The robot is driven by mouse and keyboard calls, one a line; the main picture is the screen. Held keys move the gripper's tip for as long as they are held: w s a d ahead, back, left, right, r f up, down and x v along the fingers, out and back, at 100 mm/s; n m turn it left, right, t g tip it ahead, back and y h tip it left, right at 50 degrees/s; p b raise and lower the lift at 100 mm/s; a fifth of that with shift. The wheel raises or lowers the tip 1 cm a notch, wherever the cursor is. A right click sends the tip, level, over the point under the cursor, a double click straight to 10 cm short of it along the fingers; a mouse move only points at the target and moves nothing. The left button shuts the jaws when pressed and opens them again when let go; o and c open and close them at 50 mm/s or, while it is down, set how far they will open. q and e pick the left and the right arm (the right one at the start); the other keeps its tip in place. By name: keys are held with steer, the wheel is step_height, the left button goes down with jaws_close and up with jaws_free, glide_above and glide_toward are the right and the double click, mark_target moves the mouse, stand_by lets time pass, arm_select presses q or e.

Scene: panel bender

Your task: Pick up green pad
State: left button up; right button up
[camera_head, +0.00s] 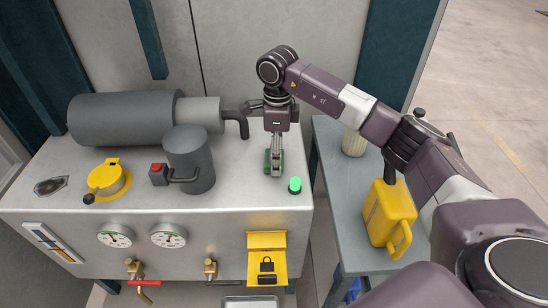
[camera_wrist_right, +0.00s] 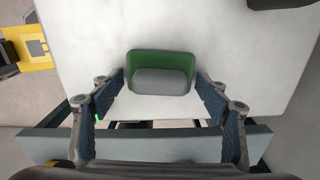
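The green pad (camera_wrist_right: 160,57), with a rounded grey block (camera_wrist_right: 160,82) on it, lies on the pale metal top of the machine in the right wrist view. In the head view only a bit of its green edge (camera_head: 267,160) shows beside my right gripper's fingers. My right gripper (camera_head: 275,168) points down over the pad. In the right wrist view its two blue-grey fingers (camera_wrist_right: 161,84) are open, one on each side of the pad, with small gaps visible. My left gripper is not in view.
A bright green button (camera_head: 295,184) stands close to the right gripper. A dark cylinder (camera_head: 190,160) and a black bent pipe (camera_head: 240,124) are to its left. A side table (camera_head: 346,210) carries a yellow jug (camera_head: 389,212) and a pale ribbed container (camera_head: 354,142).

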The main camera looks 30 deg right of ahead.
steer(key=c, duration=0.7)
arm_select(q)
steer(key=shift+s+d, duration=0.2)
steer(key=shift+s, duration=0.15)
arm_select(e)
steer(key=shift+c, duration=0.2)
steer(key=shift+r, duration=0.1)
step_height(320, 180, up, 8)
steer(key=shift+w+f+b, duration=0.1)
steer(key=shift+b, duration=0.7)
arm_select(q)
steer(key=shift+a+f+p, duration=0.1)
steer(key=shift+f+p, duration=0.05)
steer(key=shift+p, duration=0.55)
arm_select(e)
step_height(320, 180, up, 12)
